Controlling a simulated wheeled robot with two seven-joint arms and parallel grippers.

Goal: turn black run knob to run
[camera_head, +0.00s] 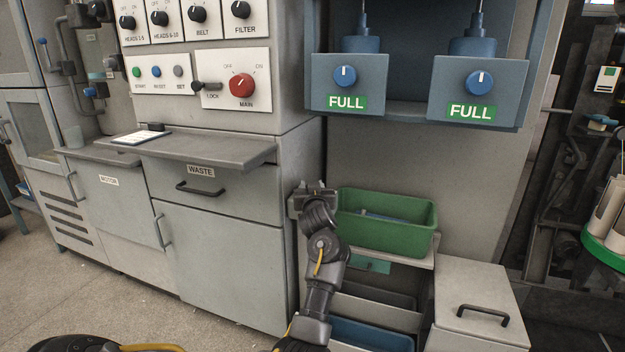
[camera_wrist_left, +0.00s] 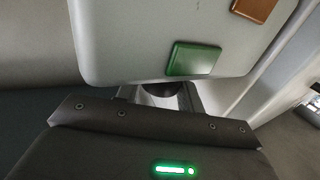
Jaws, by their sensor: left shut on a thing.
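My left gripper (camera_head: 316,190) is raised at the right corner of the grey cabinet, just left of the green bin. The wrist and fingers hide what it touches in the head view. In the left wrist view, my left gripper (camera_wrist_left: 160,95) is shut on a dark round thing, the black run knob (camera_wrist_left: 160,88), mostly hidden beneath a light grey panel (camera_wrist_left: 130,40). The panel carries a green plate (camera_wrist_left: 193,59) and an orange-brown plate (camera_wrist_left: 253,9). Which way the knob points cannot be seen. My right gripper is not in view.
The green bin (camera_head: 430,240) stands on a shelf close to the right of my wrist. A grey ledge (camera_head: 225,150) juts out at left. Two blue boxes (camera_head: 320,90) (camera_head: 440,108) marked FULL hang above. A lidded grey box (camera_head: 480,285) stands at lower right.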

